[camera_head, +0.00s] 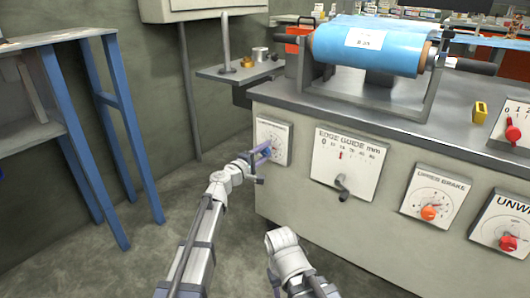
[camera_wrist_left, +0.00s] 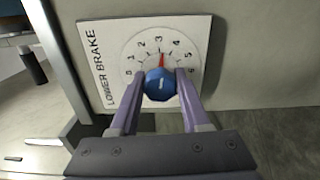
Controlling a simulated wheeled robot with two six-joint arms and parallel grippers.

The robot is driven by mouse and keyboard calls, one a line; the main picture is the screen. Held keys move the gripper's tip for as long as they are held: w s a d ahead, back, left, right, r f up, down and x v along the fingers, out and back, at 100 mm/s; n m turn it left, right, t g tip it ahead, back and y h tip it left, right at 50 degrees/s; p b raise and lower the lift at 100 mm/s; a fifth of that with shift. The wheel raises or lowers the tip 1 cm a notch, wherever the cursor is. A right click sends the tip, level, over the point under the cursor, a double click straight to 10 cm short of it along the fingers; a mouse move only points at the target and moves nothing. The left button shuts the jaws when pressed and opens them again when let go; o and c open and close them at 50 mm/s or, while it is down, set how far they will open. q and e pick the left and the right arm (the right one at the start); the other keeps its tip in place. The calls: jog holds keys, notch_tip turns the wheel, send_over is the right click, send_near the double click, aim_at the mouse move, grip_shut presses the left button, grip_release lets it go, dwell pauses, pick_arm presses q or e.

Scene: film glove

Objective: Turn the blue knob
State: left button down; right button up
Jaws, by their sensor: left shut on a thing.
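The blue knob (camera_wrist_left: 159,86) sits on the white "LOWER BRAKE" dial plate (camera_wrist_left: 98,60), under an arc of numbers. A red pointer mark (camera_wrist_left: 161,60) stands above the knob near the 3. The knob has a short pale mark on its face. My left gripper (camera_wrist_left: 159,76) is shut on the knob, one finger on each side. In the head view my left gripper (camera_head: 262,153) is at the leftmost dial plate (camera_head: 274,128) on the machine front and mostly hides the knob. My right gripper is out of view; only part of my right arm shows at the bottom.
To the right on the machine front are the edge guide panel (camera_head: 349,163) with a crank, the upper brake panel (camera_head: 436,196) with an orange knob, and another panel (camera_head: 503,230). A blue film roll (camera_head: 367,48) lies on top. A blue-legged stand (camera_head: 125,130) is at left.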

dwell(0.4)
pick_arm(q)
jog(key=shift+c, duration=1.9)
grip_release()
jog(key=shift+s, duration=0.1)
jog(key=v, duration=0.7)
jog(key=shift+s+a, duration=0.25)
